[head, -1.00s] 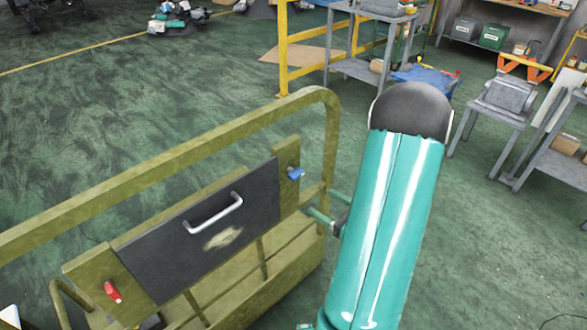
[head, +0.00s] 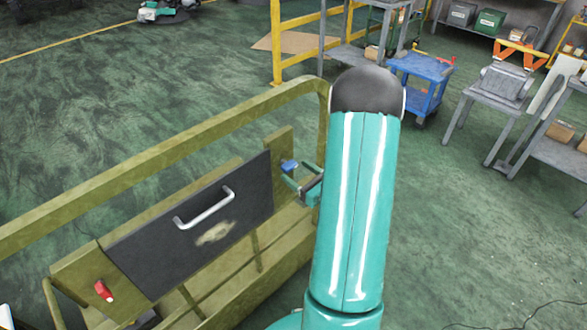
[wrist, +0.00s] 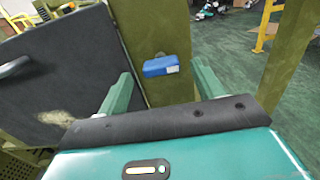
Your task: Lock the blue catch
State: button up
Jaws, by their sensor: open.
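The blue catch (head: 289,166) is a small blue lever on the olive post at the right end of the dark panel (head: 190,222). In the wrist view the blue catch (wrist: 161,66) lies roughly level across the post, ahead of my fingers. My gripper (head: 296,185) is open and empty, just to the right of and below the catch. In the wrist view my gripper (wrist: 162,80) has its two teal fingers spread, one on each side of the catch. A small gap seems to remain; contact cannot be told.
A red catch (head: 104,291) sits on the post at the panel's left end. The panel has a silver handle (head: 204,208). An olive rail (head: 150,168) frames the panel. A blue cart (head: 422,84) and grey tables stand farther back. Green floor is open to the right.

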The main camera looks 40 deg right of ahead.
aim_at(287, 165)
jog(key=shift+w, duration=1.35)
jog(key=c, duration=1)
